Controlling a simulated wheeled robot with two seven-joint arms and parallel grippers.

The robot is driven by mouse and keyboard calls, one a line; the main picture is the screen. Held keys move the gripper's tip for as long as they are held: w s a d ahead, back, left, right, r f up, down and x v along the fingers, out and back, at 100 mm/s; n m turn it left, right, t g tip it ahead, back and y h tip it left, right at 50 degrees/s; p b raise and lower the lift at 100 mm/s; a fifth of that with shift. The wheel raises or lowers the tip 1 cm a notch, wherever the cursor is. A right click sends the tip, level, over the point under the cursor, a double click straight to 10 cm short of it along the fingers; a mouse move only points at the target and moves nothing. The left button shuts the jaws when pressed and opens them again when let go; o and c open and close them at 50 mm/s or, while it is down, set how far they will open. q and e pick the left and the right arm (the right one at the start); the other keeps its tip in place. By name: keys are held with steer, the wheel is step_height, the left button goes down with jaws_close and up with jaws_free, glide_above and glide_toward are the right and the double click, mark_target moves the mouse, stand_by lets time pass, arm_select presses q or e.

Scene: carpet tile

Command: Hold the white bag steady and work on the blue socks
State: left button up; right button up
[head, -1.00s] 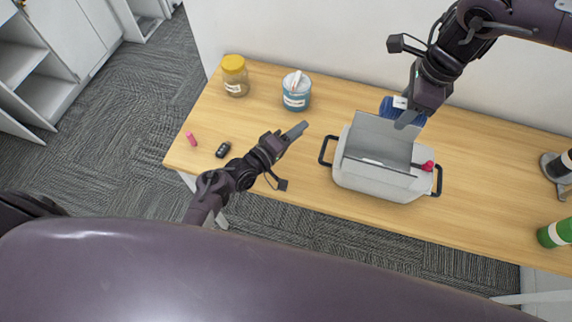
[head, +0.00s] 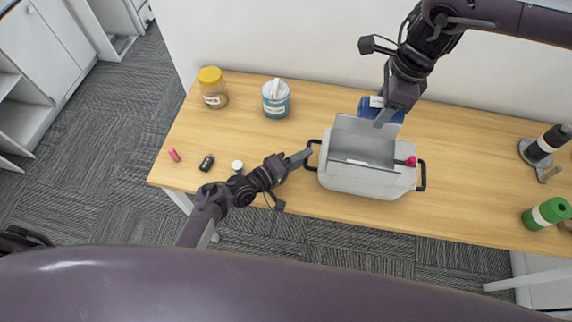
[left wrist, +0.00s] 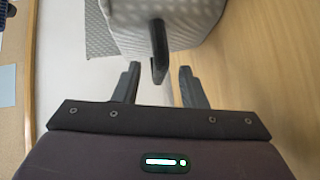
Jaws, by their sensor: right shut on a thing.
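The white bag (head: 350,180) stands on the table with its top open and a black handle at each end. Its left handle (head: 311,156) also shows in the left wrist view (left wrist: 159,45). My left gripper (head: 308,153) is at that handle; its fingers are apart, with the handle's end at the gap between them. The blue socks (head: 396,116), with a white label, are behind the bag's raised back flap and partly hidden. My right gripper (head: 381,119) is shut on the socks just behind the flap.
A red item (head: 410,161) shows at the bag's right end. A yellow-lidded jar (head: 212,88), a blue tub (head: 276,100), a black key fob (head: 206,163) and a pink item (head: 174,155) are left. A green roll (head: 545,214) and black bottle (head: 549,143) are right.

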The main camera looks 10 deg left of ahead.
arm_select(q)
steer(key=shift+x, duration=1.05)
jaws_close()
